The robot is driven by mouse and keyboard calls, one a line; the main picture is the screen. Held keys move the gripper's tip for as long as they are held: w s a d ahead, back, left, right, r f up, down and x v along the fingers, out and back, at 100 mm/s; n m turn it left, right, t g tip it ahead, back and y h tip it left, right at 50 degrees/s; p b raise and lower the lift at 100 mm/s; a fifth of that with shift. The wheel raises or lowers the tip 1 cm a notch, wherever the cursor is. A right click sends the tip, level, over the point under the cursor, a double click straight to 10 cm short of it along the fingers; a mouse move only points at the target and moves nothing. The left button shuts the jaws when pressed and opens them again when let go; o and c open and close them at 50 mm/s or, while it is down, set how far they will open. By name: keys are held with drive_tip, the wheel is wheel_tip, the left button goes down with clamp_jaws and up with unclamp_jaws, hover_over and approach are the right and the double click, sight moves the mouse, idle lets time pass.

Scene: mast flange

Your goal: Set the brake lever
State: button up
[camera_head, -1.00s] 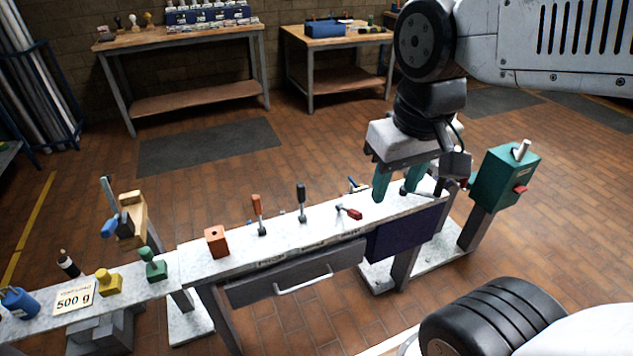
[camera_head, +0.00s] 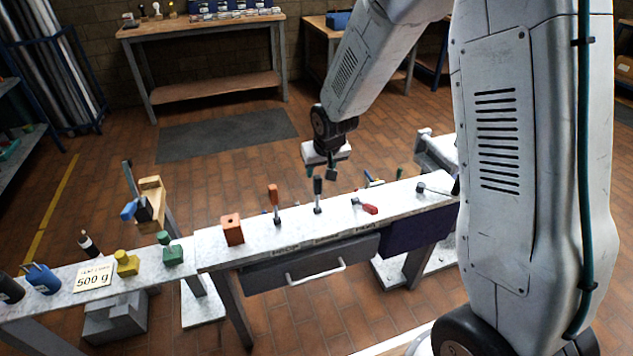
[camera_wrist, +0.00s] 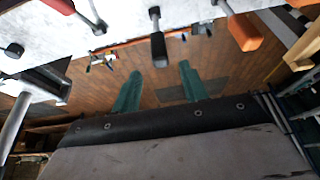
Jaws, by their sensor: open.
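Several levers stand on the white-topped bench (camera_head: 290,233): an orange-handled one (camera_head: 273,196), a black-handled one (camera_head: 318,188) and a red-handled one (camera_head: 369,209) lying low. I cannot tell which is the brake lever; the bench-edge labels are unreadable. My gripper (camera_head: 321,172) has teal fingers and hangs by the black-handled lever, seemingly on its far side. In the wrist view my gripper (camera_wrist: 158,84) is open and empty. The black handle (camera_wrist: 158,48) shows beyond the gap between the fingertips, apart from them. The orange handle (camera_wrist: 244,32) is right, the red one (camera_wrist: 60,5) upper left.
An orange block (camera_head: 232,230) stands left of the levers. A grey lever with a dark knob (camera_head: 420,187) is at the bench's right end. A drawer (camera_head: 300,268) with a handle is below. My arm covers the right side.

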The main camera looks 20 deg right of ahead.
sight(318, 177)
drive_tip(key=x, duration=0.8)
clamp_jaws()
